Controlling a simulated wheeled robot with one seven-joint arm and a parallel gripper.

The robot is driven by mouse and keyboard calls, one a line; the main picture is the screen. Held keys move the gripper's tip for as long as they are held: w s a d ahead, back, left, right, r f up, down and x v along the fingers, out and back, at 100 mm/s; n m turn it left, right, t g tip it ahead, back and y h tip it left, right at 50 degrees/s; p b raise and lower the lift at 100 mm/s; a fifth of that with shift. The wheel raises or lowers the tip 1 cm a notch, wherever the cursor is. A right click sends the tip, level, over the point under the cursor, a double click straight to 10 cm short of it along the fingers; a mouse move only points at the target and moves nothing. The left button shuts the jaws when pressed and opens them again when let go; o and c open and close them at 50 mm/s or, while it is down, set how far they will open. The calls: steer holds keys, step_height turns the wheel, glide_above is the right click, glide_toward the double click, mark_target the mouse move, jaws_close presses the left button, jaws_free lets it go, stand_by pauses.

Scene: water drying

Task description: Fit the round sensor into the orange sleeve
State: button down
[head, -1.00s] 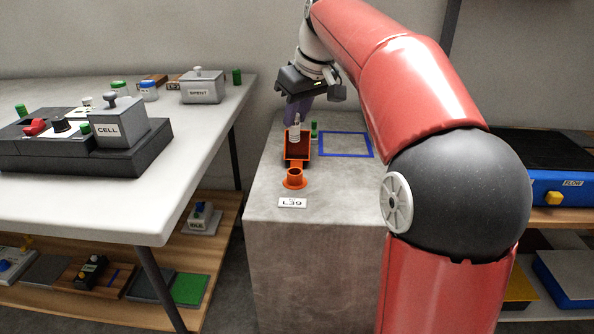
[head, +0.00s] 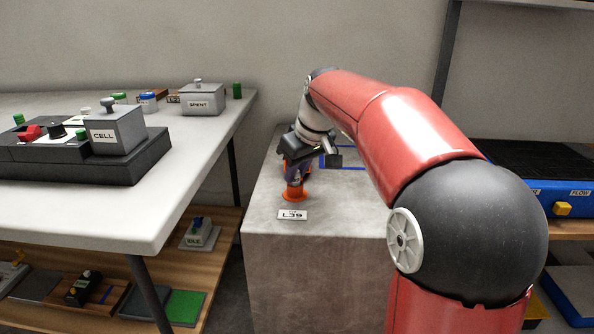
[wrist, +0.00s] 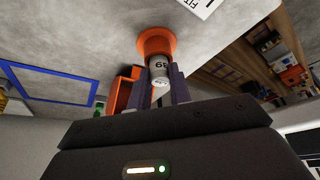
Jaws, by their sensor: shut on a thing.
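The round sensor (wrist: 160,70), a pale cylinder with dark print, is between the two fingers of my gripper (wrist: 158,88). My gripper (head: 293,176) is shut on it, right over the sleeve. The sensor's far end lines up with the sleeve and meets it in the wrist view. I cannot tell how far it is inside. In the head view my gripper hides the sensor.
An orange tray (wrist: 118,92) is close beside my gripper. A blue square outline (wrist: 50,86) marks the block top. A white table (head: 150,200) with a grey CELL box (head: 118,130) stands to the left.

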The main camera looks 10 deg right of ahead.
steer(key=shift+f, duration=0.2)
steer(key=c, duration=1.3)
jaws_free()
steer(key=shift+r, duration=0.1)
steer(key=shift+r, duration=0.3)
steer(key=p+v, duration=0.3)
steer(key=v, duration=0.9)
steer(key=s+f+m, duration=0.1)
steer(key=s+f, duration=0.5)
steer(key=s, duration=0.2)
steer(key=s+a+f+m+t+h, duration=0.1)
steer(key=s+f+m, duration=0.1)
steer(key=s+f, duration=0.4)
steer(key=s+a+f+m+h, duration=0.1)
steer(key=s+f+m, duration=0.1)
steer(key=s+f, duration=0.4)
steer(key=shift+s+a+f+t, duration=0.1)
steer(key=shift+s+t, duration=0.05)
steer(key=shift+s, duration=0.9)
steer(key=shift+s+a+t, duration=0.1)
steer(key=shift+s+t, duration=0.05)
steer(key=shift+s, duration=0.9)
